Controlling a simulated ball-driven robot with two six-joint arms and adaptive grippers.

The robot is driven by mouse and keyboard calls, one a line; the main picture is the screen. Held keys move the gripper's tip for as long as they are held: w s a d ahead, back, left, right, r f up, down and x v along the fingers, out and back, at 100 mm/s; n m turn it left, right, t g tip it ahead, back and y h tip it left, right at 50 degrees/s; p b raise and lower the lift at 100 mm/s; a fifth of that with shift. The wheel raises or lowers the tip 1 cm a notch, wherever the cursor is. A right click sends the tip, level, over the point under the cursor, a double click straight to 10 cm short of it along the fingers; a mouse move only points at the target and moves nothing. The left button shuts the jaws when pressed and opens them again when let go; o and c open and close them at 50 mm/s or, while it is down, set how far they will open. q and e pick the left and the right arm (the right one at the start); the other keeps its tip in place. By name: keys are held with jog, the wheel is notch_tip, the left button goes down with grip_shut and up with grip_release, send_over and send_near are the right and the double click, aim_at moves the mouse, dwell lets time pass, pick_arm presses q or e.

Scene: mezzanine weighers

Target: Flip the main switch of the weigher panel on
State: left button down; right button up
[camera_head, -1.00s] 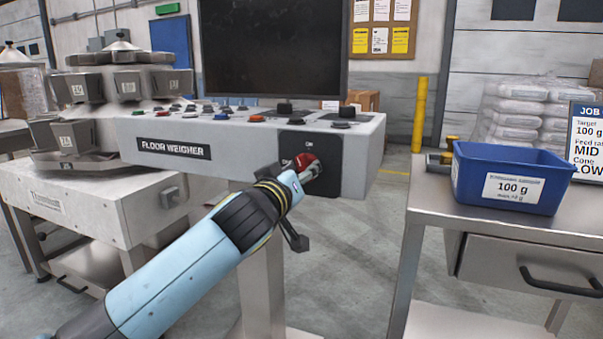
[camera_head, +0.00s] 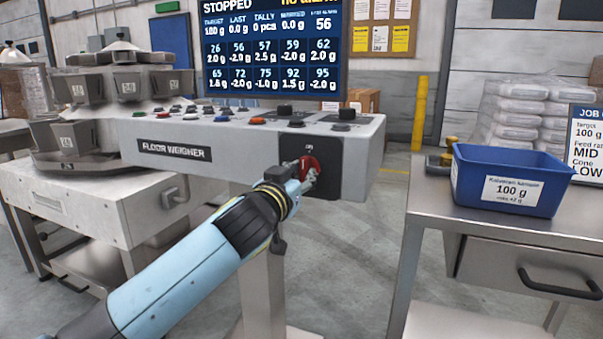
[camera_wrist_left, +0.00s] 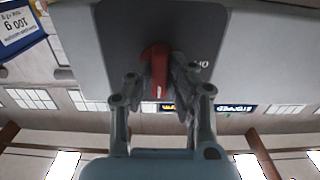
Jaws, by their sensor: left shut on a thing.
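The weigher panel (camera_head: 225,150) is a grey console labelled FLOOR WEIGHER. On its front right is a dark plate (camera_head: 327,182) with the red main switch (camera_head: 309,166). My left gripper (camera_head: 308,180) is at the plate, shut on the red switch handle. In the left wrist view the red handle (camera_wrist_left: 156,68) stands between the two fingers of my left gripper (camera_wrist_left: 156,88). An ON mark (camera_wrist_left: 200,64) shows beside it. The screen (camera_head: 272,55) above the panel is lit and reads STOPPED. My right gripper is not in view.
At the right a steel table (camera_head: 425,195) carries a blue bin (camera_head: 512,165) labelled 100 g and a job card (camera_head: 588,145). Buttons line the panel top. Floor between panel and table is clear.

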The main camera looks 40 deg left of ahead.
pick_arm(q)
jog(key=c, duration=1.2)
grip_release()
jog(key=shift+c, duration=0.2)
jog(key=shift+s, duration=0.15)
jog(key=v, duration=1.1)
jog(key=shift+s, duration=0.35)
jog(key=shift+d+f, duration=0.1)
jog(key=shift+f, duration=0.1)
